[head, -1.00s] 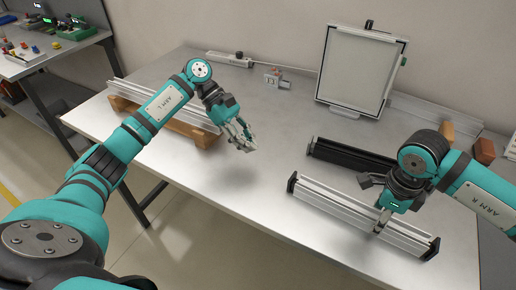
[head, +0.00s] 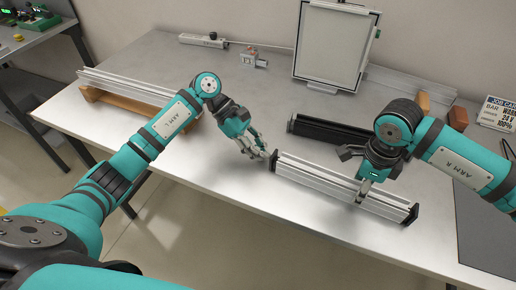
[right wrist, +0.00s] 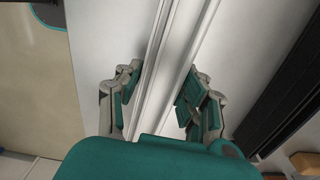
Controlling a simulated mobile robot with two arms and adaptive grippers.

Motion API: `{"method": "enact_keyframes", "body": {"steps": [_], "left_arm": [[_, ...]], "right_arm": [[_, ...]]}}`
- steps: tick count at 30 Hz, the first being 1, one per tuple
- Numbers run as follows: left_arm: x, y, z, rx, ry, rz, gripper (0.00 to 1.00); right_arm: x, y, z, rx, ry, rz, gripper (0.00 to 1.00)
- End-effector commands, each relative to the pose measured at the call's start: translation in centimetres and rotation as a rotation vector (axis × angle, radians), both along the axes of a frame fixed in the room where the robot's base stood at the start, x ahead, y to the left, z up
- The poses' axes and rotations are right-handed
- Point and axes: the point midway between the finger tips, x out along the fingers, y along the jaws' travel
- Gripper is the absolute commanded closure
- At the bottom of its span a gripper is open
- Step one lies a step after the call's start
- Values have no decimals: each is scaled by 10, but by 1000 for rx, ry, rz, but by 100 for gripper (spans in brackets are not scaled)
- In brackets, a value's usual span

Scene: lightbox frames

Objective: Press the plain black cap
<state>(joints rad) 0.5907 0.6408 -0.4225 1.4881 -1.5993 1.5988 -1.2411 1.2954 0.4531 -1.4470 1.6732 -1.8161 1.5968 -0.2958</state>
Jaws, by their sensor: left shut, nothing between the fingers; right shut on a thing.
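A silver aluminium bar (head: 335,185) lies on the bench, with a black cap (head: 274,160) on its left end and another black cap (head: 411,214) on its right end. I cannot tell from here which cap is plain. My left gripper (head: 264,154) is shut and empty, its fingertips right beside the left end cap; I cannot tell if they touch it. My right gripper (head: 362,192) is shut on the silver bar toward its right end. In the right wrist view the fingers (right wrist: 158,100) lie along both sides of the bar (right wrist: 165,60).
A black bar (head: 330,131) lies behind the silver one. Another silver rail rests on wooden blocks (head: 105,97) at the left. A framed panel (head: 333,45) stands at the back, with a job card (head: 497,112) at the right. The bench's front left is clear.

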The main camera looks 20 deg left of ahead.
Motion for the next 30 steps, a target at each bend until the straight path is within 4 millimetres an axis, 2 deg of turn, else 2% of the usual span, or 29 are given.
{"method": "enact_keyframes", "body": {"steps": [4, 9, 19, 23, 27, 30], "left_arm": [[0, -3, 0, 0, -1, -2, 100], [-2, -18, 1, -1, -1, -4, 100], [-1, -18, 1, -3, 0, -1, 100], [0, -5, 0, 1, 0, 1, 100], [2, 22, 0, 3, 3, 4, 100], [4, 40, 17, 3, -4, 3, 100]], "right_arm": [[0, -1, 0, -1, 0, -2, 100], [0, 0, 0, 0, -1, -1, 100], [0, 1, 0, 2, 0, 1, 100], [0, 1, 0, 3, 0, 1, 100], [0, 1, 0, 2, 0, 0, 100], [0, 1, 0, 2, 0, 0, 100]]}}
